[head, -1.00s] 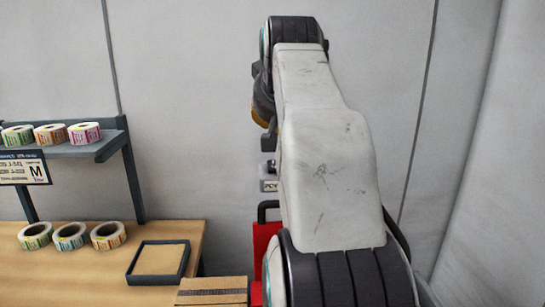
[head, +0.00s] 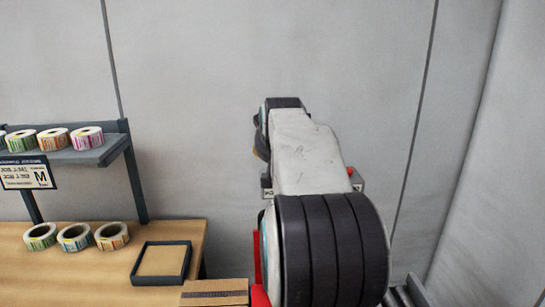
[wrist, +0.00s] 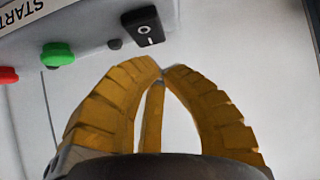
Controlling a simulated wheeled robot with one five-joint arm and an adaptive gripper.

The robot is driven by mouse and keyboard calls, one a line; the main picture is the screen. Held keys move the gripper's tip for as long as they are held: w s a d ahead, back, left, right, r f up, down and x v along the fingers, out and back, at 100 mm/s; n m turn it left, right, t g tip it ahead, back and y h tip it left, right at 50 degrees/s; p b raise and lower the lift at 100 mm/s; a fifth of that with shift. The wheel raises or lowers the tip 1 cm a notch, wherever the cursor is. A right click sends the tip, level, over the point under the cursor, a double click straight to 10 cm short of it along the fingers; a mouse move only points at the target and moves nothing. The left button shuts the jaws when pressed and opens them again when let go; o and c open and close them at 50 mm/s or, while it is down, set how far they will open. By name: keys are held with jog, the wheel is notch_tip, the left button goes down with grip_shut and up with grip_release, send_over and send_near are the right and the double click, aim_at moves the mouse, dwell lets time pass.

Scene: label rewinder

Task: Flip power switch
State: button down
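The power switch (wrist: 143,26) is a black rocker marked O and I, on a light grey panel at the top of the wrist view. My gripper (wrist: 161,72) has yellow ribbed fingers whose tips come together just below the switch in that view. It looks shut with nothing held. A small gap shows between the tips and the switch, and I cannot tell whether they touch. In the head view, my arm hides the switch and most of the gripper.
A green button (wrist: 58,54) and a red button (wrist: 8,75) sit left of the switch, under a START label. In the head view, a wooden table (head: 75,280) stands at left with label rolls (head: 112,236) and a dark tray (head: 160,262). A cardboard box (head: 215,292) is beside it.

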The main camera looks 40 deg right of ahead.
jog(key=shift+w+f, duration=0.1)
jog(key=shift+f, duration=0.85)
jog(key=shift+d, duration=0.1)
jog(key=shift+r+p, duration=0.1)
jog(key=shift+p, duration=0.6)
jog(key=shift+w+g+y+p, duration=0.1)
jog(key=shift+g+y+p, duration=0.2)
jog(key=shift+p, duration=0.25)
jog(key=shift+w+d+f+g+p, duration=0.15)
jog(key=shift+f+g+p, duration=0.2)
jog(key=shift+p, duration=0.3)
jog(key=shift+f+b, duration=0.3)
jog(key=shift+f, duration=0.05)
